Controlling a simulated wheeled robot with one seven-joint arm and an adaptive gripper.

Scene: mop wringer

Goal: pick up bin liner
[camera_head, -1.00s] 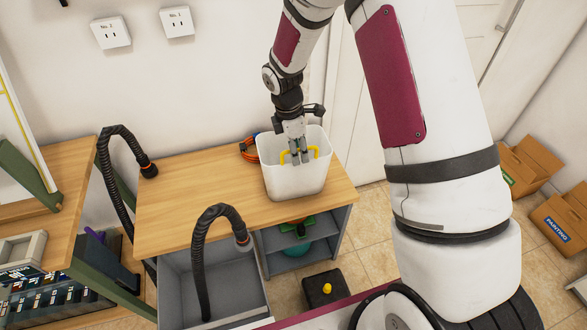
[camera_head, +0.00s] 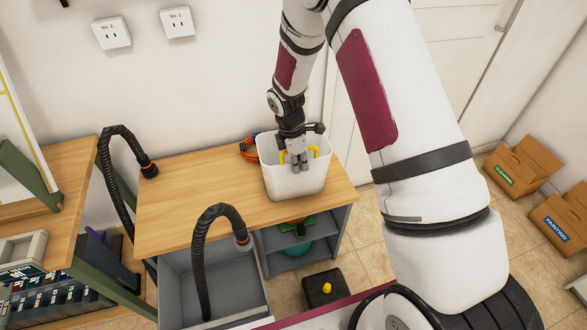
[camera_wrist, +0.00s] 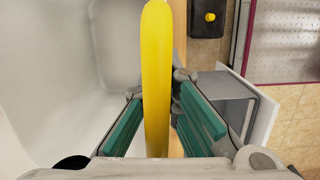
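The bin liner appears to be the white open-topped tub (camera_head: 280,182) with a yellow handle (camera_head: 284,155), standing upright on the wooden worktop. My gripper (camera_head: 299,167) points down at the handle's middle and hides part of it. In the wrist view the yellow handle (camera_wrist: 156,80) runs between the two green finger pads of my gripper (camera_wrist: 158,115). The fingers look apart, one on each side of the handle. A firm hold does not show. The tub's pale interior (camera_wrist: 50,100) fills the left of that view.
The worktop (camera_head: 200,200) is clear to the tub's left, apart from an orange coil (camera_head: 249,149) behind it. Black bent hoses (camera_head: 205,260) rise at the front and left. A grey basin (camera_head: 175,290) and a shelf with green items (camera_head: 295,228) lie in front.

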